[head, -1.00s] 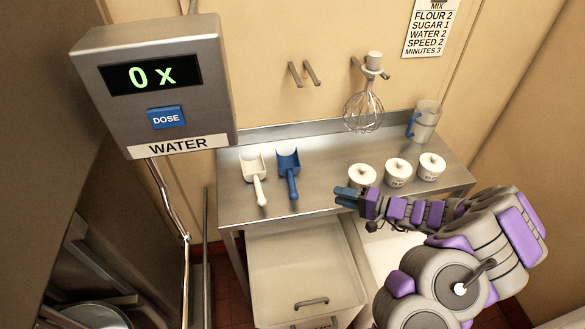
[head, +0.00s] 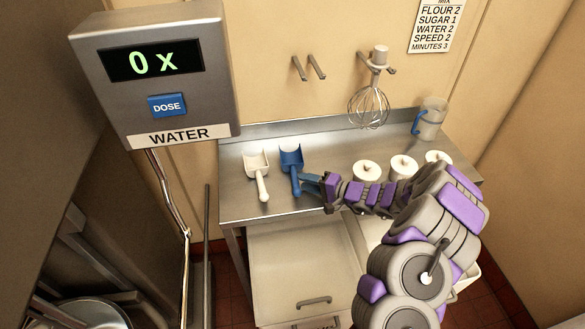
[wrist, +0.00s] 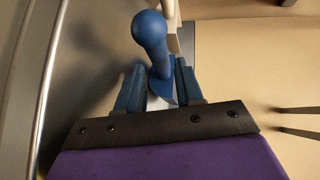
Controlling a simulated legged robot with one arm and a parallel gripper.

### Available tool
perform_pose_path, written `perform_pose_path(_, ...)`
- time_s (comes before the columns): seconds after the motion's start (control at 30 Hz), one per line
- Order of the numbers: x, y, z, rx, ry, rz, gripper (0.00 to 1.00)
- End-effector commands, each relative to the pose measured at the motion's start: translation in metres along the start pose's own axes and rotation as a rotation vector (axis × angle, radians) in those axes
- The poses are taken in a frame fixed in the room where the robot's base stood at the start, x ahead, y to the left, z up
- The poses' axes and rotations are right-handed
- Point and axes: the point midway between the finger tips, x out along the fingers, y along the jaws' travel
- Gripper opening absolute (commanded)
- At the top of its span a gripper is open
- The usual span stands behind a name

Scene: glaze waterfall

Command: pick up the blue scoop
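The blue scoop (head: 291,159) lies on the steel counter (head: 235,200), with its pan toward the wall and its handle toward the front edge. My gripper (head: 311,183) is just right of the handle in the head view. In the wrist view the blue handle (wrist: 151,38), with its rounded end, shows between and beyond the two blue fingers of my gripper (wrist: 160,74). The fingers are apart, with a small gap to the handle on each side. The scoop's pan is mostly hidden in the wrist view.
A white scoop (head: 257,165) lies close on the left of the blue one. Several white lidded jars (head: 366,170) stand to the right, near my arm. A whisk (head: 369,105) hangs on the wall, and a jug (head: 431,120) stands at the back right. A water dispenser (head: 155,80) is at the left.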

Motion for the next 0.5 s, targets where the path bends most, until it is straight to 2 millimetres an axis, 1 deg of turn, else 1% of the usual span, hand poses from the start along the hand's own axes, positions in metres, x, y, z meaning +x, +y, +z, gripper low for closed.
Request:
perform_pose_path(0.03,0.01,0.004,0.0,-0.002,-0.005,0.003,0.36)
perform_pose_path(0.2,0.031,0.003,-0.001,0.0,-0.004,0.0,0.36)
perform_pose_path(0.33,0.037,0.002,-0.001,0.001,-0.002,0.0,0.36)
perform_pose_path(0.5,0.037,0.002,-0.001,0.001,-0.001,0.0,0.36)
